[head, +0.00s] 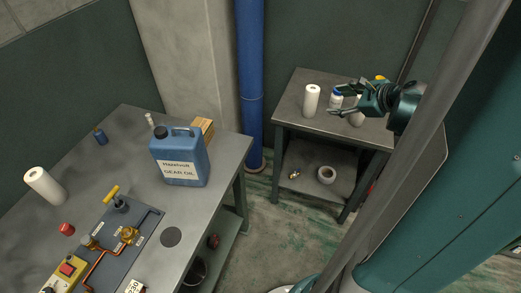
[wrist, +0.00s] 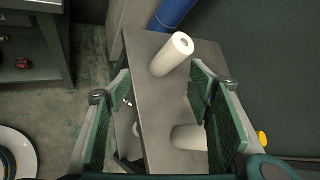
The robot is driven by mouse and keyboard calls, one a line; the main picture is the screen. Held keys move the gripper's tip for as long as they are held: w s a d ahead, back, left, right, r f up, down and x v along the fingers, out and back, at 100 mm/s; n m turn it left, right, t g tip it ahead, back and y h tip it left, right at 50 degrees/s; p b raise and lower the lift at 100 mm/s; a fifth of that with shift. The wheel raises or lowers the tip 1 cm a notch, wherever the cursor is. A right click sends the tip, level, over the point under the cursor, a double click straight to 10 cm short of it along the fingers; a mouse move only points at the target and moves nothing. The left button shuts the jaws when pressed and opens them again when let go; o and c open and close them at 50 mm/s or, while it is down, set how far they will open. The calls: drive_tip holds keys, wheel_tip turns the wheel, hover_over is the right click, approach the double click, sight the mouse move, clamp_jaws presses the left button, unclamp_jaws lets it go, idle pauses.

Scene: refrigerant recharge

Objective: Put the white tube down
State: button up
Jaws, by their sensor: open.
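One white tube (head: 311,100) stands upright on the small grey side table, near its left end. It also shows in the wrist view (wrist: 172,55), beyond my fingertips and apart from them. A second white cylinder (head: 357,119) is partly hidden under my gripper in the head view. In the wrist view it (wrist: 188,137) lies between the lines of my fingers, closer to the right one; I cannot tell whether they touch. My gripper (head: 338,101) is open above the side table (head: 295,121), its green-padded fingers spread wide in the wrist view (wrist: 160,95).
A roll of tape (head: 326,174) lies on the lower shelf. A workbench at left holds a blue gear oil jug (head: 180,157) and another white roll (head: 43,185).

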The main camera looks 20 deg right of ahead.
drive_tip(key=s+a+r+n+g, duration=0.15)
drive_tip(key=a+n, duration=0.45)
drive_tip(key=a, duration=0.6)
drive_tip(key=a+r+n+g, duration=0.25)
drive_tip(key=a+n, duration=0.35)
drive_tip(key=a, duration=0.6)
drive_tip(key=s+a+r+n+h, duration=0.1)
drive_tip(key=s+a+r+n, duration=0.1)
drive_tip(key=s+a+n, duration=1.1)
drive_tip(key=shift+a+r+n+t+h, duration=0.15)
drive_tip(key=shift+a+n+t+h, duration=0.15)
drive_tip(key=shift+a+n, duration=1.05)
